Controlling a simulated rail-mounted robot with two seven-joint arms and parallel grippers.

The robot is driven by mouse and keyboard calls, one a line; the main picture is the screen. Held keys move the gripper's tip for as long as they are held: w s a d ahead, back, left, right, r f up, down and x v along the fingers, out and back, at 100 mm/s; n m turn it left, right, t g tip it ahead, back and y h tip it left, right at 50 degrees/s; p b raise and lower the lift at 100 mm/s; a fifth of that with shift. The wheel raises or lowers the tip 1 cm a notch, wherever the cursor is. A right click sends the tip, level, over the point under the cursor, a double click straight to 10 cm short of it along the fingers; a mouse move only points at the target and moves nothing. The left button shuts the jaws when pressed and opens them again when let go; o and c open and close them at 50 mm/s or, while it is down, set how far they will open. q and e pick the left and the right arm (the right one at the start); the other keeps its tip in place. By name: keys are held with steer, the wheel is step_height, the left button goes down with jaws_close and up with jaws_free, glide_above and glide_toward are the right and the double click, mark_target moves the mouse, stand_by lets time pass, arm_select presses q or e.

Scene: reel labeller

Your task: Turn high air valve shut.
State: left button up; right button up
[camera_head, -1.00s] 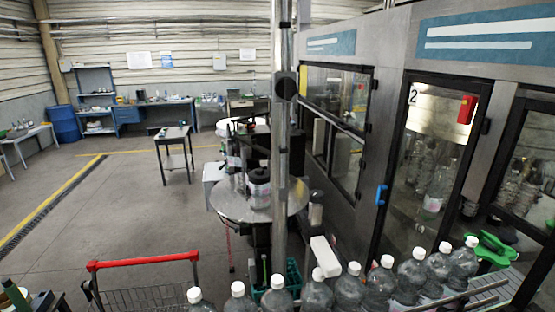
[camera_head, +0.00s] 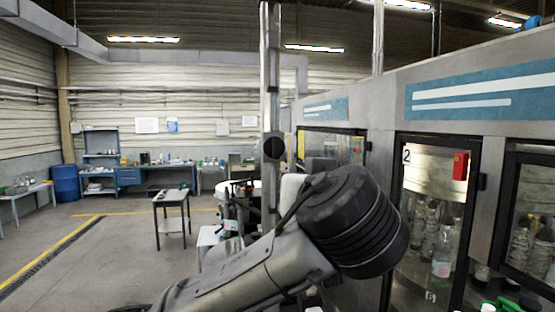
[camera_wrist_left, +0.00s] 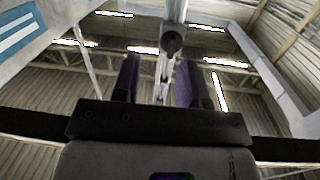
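A tall metal pole (camera_head: 268,80) stands near the machine in the head view. It carries a dark round fitting (camera_head: 274,147), which looks like the high valve; its handle and its turn position are too small to make out. In the left wrist view the dark fitting (camera_wrist_left: 171,43) is on the pole, beyond my fingertips and between them in the picture. My left gripper (camera_wrist_left: 158,62) points upward with its two dark fingers apart and nothing between them. In the head view my arm covers the lower pole, and neither gripper shows.
The grey labelling machine (camera_head: 380,140) with glass doors fills the right side. A small table (camera_head: 172,198) and a blue workbench (camera_head: 150,180) stand further back, with a blue barrel (camera_head: 65,183) at left.

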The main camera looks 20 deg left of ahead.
mark_target(277, 144)
arm_select(q)
step_height(277, 144, up, 6)
steer(key=s+a+n+y, duration=0.1)
steer(key=s+n+y, duration=0.1)
steer(key=p+x, duration=0.7)
steer(key=x, duration=0.5)
steer(key=shift+w+d, duration=0.1)
steer(key=shift+d, duration=0.1)
steer(key=shift+w+a+f, duration=0.2)
steer(key=shift+w+a, duration=0.2)
steer(key=shift+w, duration=0.25)
jaws_close()
